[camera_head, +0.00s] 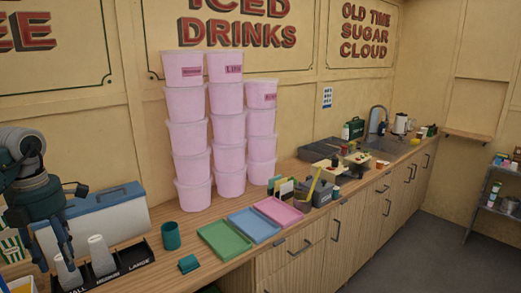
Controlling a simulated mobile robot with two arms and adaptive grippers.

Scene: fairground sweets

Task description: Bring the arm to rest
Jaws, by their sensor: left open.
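My left gripper (53,256) is at the left edge of the view, on the arm that comes in from the left. It points down with its fingers apart and nothing seen between them. It shows in front of the blue-and-white rounded machine (112,217) and close to the black cup holder (125,270) with white cups (102,256). I cannot tell whether it touches the holder. My right gripper is not in view.
A teal cup (171,236) and a small green block (189,264) stand right of the holder. Green (226,239), blue (253,225) and pink (279,211) trays lie along the wooden counter (217,272). Tall stacks of pink tubs (190,138) stand behind. Grey floor (400,255) is clear at right.

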